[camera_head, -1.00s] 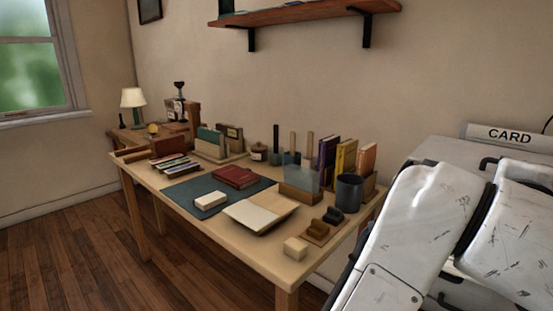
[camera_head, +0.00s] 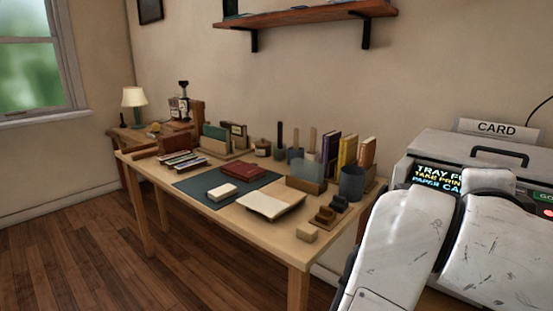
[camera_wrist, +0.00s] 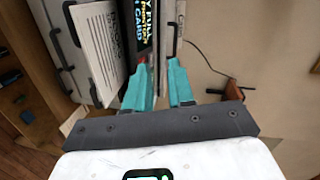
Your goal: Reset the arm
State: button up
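My gripper (camera_wrist: 160,82) shows in the wrist view as two teal fingers on a dark grey bar. The fingers stand a little apart, and I make out nothing clearly held between them. A pale strip runs through the gap, seemingly background. In the head view my gripper is out of sight; my scuffed white arm links fill the lower right, covering part of a grey machine (camera_head: 467,146). The machine carries a CARD sign (camera_head: 497,128) and a lit screen (camera_head: 436,177) with text about a full tray and a printed paper card.
A wall shelf (camera_head: 310,16) hangs above. Wooden floor (camera_head: 80,255) is clear at left. The wrist view shows a printed white sheet (camera_wrist: 97,45) near the fingers.

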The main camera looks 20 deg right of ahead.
jog(key=w+a+f+n+y, duration=0.15)
jog(key=f+n+y, duration=0.25)
jog(key=f+n, duration=0.7)
jog(key=a+f+n+y, duration=0.25)
jog(key=f+n, duration=0.45)
jog(key=f, duration=0.8)
jog(key=s+a+f+n+g+y, duration=0.3)
jog(key=s+a+f+n+g, duration=0.1)
jog(key=s+f, duration=0.65)
jog(key=s+a+f+n+g+y, duration=0.35)
jog(key=s+f, duration=0.55)
jog(key=f, duration=0.3)
notch_tip(320, 180, up, 20)
jog(key=a+n+p, duration=0.1)
jog(key=p, duration=1.9)
jog(key=shift+s+a+r, duration=0.2)
jog(key=shift+g, duration=0.25)
